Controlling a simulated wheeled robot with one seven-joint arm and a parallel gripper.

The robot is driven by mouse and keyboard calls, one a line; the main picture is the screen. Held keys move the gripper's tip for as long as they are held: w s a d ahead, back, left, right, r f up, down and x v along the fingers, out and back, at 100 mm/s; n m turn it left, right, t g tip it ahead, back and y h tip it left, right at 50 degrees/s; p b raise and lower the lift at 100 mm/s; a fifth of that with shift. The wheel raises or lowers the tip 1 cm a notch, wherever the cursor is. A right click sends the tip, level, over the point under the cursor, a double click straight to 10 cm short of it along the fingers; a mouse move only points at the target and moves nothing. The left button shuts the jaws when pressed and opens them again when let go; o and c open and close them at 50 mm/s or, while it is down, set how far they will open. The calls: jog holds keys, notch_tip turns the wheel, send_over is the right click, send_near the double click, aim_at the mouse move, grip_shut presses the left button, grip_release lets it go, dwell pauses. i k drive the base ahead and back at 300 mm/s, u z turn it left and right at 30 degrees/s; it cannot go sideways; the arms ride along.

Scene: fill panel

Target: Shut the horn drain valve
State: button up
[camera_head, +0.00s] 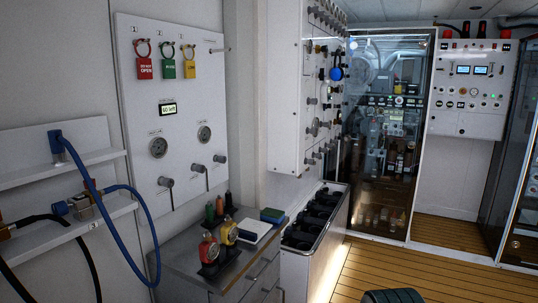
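A white wall panel (185,105) on the left carries several small valves with grey knobs or levers along its lower part: a left one (166,182), a middle one (198,168) and a right one (219,158). Another white panel (285,70), seen edge-on further back, carries rows of knobs, gauges and a blue round part (336,74). The labels are too small to read, so I cannot tell which valve is the horn drain valve or whether it is open. My gripper is not in view.
A grey cabinet (190,265) with red and yellow devices on top stands below the left panel. A blue hose (107,190) hangs by the shelves at left. An open bin (335,225) stands beside the cabinet.

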aim_at(220, 159)
jog(key=z, duration=0.75)
jog(key=i, duration=2.45)
jog(key=u, duration=1.35)
jog(key=i, duration=0.45)
jog(key=u, duration=0.4)
